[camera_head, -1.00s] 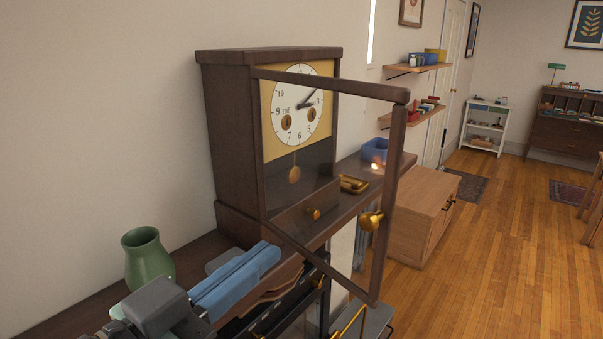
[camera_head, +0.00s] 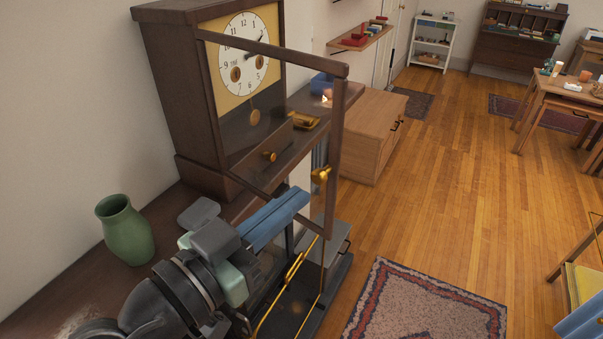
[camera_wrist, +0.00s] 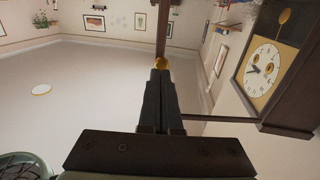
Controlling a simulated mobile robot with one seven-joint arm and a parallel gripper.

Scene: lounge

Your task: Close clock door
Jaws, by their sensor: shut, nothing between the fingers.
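The dark wooden clock (camera_head: 172,85) stands on the mantel against the wall, with a white dial over a gold panel. Its framed glass door (camera_head: 334,150) is swung wide open toward the room, with a brass knob (camera_head: 321,175) on its outer upright. My gripper (camera_head: 300,196) is shut and empty, in front of the clock, below and left of the knob in the picture. In the wrist view the shut fingers (camera_wrist: 160,75) point at the brass knob (camera_wrist: 160,62); I cannot tell if they touch it. The clock (camera_wrist: 262,68) shows there at the right.
A green vase (camera_head: 125,230) stands on the mantel left of my arm. A brass object (camera_head: 304,121) lies on the mantel beyond the clock. A wooden cabinet (camera_head: 372,135) stands beyond the door. The floor (camera_head: 440,190) to the right is largely clear, with a patterned rug (camera_head: 425,305).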

